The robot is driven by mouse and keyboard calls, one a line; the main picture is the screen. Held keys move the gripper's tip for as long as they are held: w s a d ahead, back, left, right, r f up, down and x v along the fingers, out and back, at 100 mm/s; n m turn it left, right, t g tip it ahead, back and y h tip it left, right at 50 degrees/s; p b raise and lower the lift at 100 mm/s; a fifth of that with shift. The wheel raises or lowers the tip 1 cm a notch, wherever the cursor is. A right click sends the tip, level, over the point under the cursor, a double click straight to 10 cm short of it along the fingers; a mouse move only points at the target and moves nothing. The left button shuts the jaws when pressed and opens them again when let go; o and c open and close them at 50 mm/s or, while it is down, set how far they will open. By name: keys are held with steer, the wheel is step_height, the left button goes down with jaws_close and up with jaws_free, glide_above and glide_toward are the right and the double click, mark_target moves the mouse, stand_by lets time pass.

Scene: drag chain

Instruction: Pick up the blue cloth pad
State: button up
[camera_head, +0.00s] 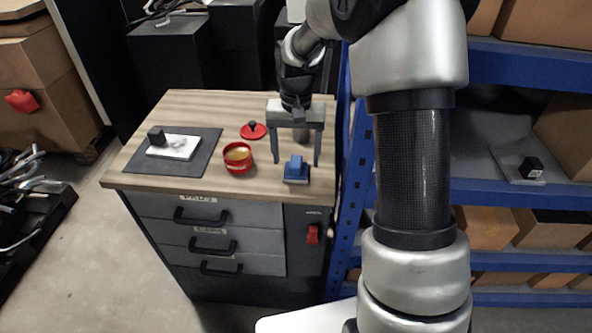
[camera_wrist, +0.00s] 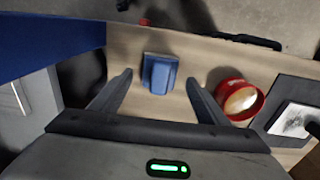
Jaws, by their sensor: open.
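The blue cloth pad (camera_head: 296,171) lies on the right front part of the wooden worktop, with a raised blue grip on top. In the wrist view the pad (camera_wrist: 160,73) shows between and beyond the two fingertips. My gripper (camera_head: 296,163) points down above the worktop with its fingers spread wide. The wrist view shows the gripper (camera_wrist: 160,78) open, with nothing between the fingers. The fingers look apart from the pad; the exact height above it is hard to tell.
A red tin (camera_head: 238,158) with yellowish contents stands left of the pad, near one finger. Its red lid (camera_head: 253,131) lies behind. A dark mat (camera_head: 202,162) bears a white plate with a black block (camera_head: 156,136). A blue shelf (camera_head: 352,150) stands close right of the worktop (camera_head: 185,104).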

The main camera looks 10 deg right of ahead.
mark_target(296, 161)
steer(key=shift+w+f, duration=0.1)
steer(key=shift+f, duration=1.45)
steer(key=c, duration=1)
